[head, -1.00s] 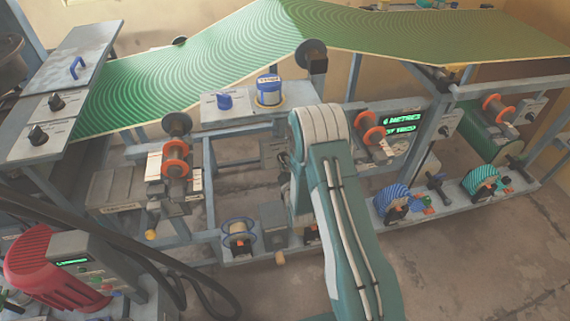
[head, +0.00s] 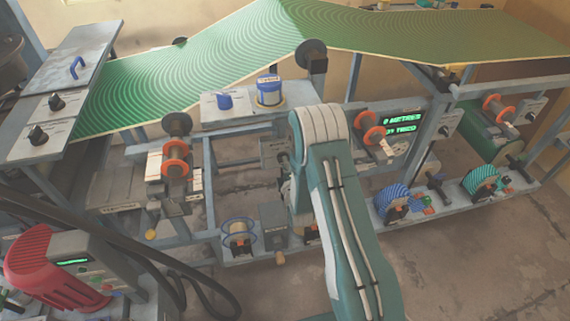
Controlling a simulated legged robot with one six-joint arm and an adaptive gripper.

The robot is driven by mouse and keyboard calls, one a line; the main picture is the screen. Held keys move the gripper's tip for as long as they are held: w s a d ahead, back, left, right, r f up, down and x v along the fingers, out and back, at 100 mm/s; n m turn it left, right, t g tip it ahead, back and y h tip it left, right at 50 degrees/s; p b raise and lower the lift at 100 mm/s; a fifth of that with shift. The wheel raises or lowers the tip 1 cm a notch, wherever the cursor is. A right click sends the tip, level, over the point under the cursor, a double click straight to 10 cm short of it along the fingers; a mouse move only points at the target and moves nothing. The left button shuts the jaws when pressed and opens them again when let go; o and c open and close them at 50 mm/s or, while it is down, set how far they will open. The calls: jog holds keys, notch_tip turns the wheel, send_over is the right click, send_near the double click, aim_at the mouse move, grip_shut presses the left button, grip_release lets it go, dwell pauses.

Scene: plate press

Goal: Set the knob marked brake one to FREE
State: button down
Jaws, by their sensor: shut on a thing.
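Several dark knobs sit on grey boxes and panels, and I cannot read which is marked brake one. Two black knobs, an upper one (head: 57,102) and a lower one (head: 38,134), are on the sloping panels at left. A grey box (head: 272,152) with a dark knob (head: 283,159) is just left of my arm, partly covered by it. Another dark knob (head: 444,131) is on a box on the right frame. My arm reaches up through the middle and bends down behind its own elbow. My gripper is hidden behind the arm, as is whatever is there.
A green patterned web (head: 200,75) runs across the top over the blue-grey frame. Orange-flanged rollers (head: 175,158) and striped blue wheels (head: 395,198) stand on the frame. A green-lit display (head: 402,122) is right of my arm. A red-topped machine (head: 45,265) and dark hoses fill the lower left.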

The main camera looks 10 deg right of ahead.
jog(key=shift+s+f+n, duration=0.2)
jog(key=shift+f+n, duration=0.15)
jog(key=shift+n, duration=0.05)
jog(key=c, duration=0.7)
grip_release()
jog(key=shift+o, duration=0.2)
jog(key=shift+w+a+r, duration=0.1)
jog(key=shift+r, duration=0.1)
jog(key=s, duration=1.2)
